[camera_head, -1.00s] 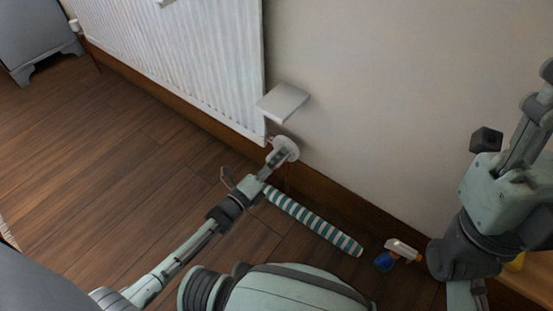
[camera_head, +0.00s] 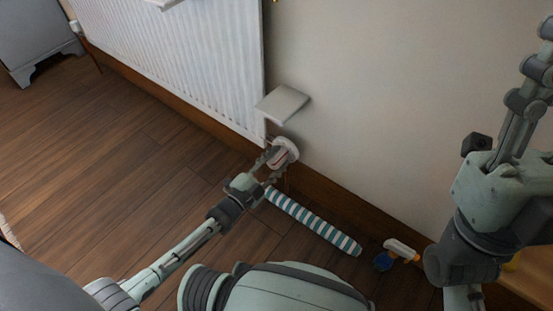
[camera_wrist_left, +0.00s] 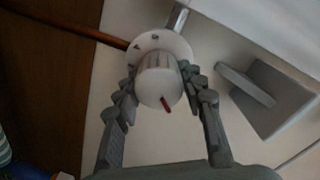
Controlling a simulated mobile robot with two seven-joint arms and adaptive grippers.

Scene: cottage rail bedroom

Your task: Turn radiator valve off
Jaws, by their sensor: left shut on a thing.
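The radiator valve is a white round dial with a ribbed knob at the lower right corner of the radiator, partly hidden by my gripper in the head view (camera_head: 291,147). In the left wrist view the knob (camera_wrist_left: 157,82) faces the camera, with a red mark at its lower edge and dark marks on the disc behind. My left gripper (camera_head: 274,160) is shut on the knob, one finger on each side; it also shows in the left wrist view (camera_wrist_left: 158,90). My right gripper (camera_head: 520,110) is at the right, away from the valve, its fingertips not clearly shown.
The white radiator (camera_head: 190,60) hangs on the wall. A small pale shelf (camera_head: 283,104) juts out just above the valve. A striped roll (camera_head: 312,222) and a spray bottle (camera_head: 398,250) lie along the skirting. Wooden floor at left is clear.

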